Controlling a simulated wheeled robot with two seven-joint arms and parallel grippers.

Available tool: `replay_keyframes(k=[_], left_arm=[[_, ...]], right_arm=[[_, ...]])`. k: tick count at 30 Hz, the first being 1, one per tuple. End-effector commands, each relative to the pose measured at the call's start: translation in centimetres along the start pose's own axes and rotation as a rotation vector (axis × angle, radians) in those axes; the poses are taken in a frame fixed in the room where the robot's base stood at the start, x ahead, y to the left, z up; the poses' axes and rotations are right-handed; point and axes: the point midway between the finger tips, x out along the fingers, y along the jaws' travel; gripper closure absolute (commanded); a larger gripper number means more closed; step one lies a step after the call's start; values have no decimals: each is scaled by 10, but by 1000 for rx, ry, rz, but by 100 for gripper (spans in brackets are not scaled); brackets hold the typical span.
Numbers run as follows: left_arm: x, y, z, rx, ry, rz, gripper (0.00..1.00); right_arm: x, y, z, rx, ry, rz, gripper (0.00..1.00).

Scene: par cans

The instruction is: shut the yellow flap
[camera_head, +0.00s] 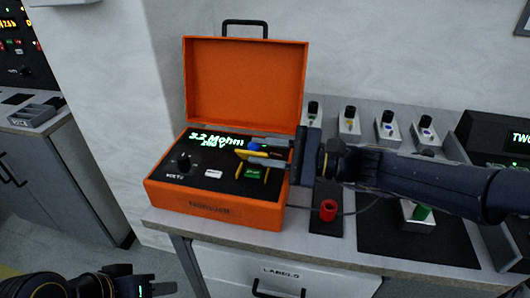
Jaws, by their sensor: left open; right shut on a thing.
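An orange case (215,211) stands on the bench with its lid (246,85) raised. Its black panel carries a lit display, a knob (184,163), a white button (213,173) and a green button (253,173). The yellow flap (249,154) stands up from the panel's right side, near a blue part (254,146). My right gripper (262,152) reaches in from the right and is shut on the yellow flap; its fingers partly hide it. My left gripper (152,283) is open and empty at the bottom left, below the bench edge.
A red cylinder (328,210) stands on a dark pad right of the case. Several small switch boxes (349,122) line the back of the bench. A dark mat (405,243) holds a box with a green part (422,213). A dark display unit (500,140) is at far right.

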Motion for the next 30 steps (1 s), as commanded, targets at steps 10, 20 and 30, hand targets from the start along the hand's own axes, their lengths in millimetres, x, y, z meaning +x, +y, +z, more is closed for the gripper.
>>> replay_keyframes(k=[10,20,30], left_arm=[[41,-19,21,0,0,0,59],[74,-34,38,0,0,0,59],[88,-40,44,0,0,0,59]], right_arm=[[-1,13,-3,-231,1,-9,98],[-1,22,-1,-452,2,-9,98],[-1,25,1,-560,2,-8,98]])
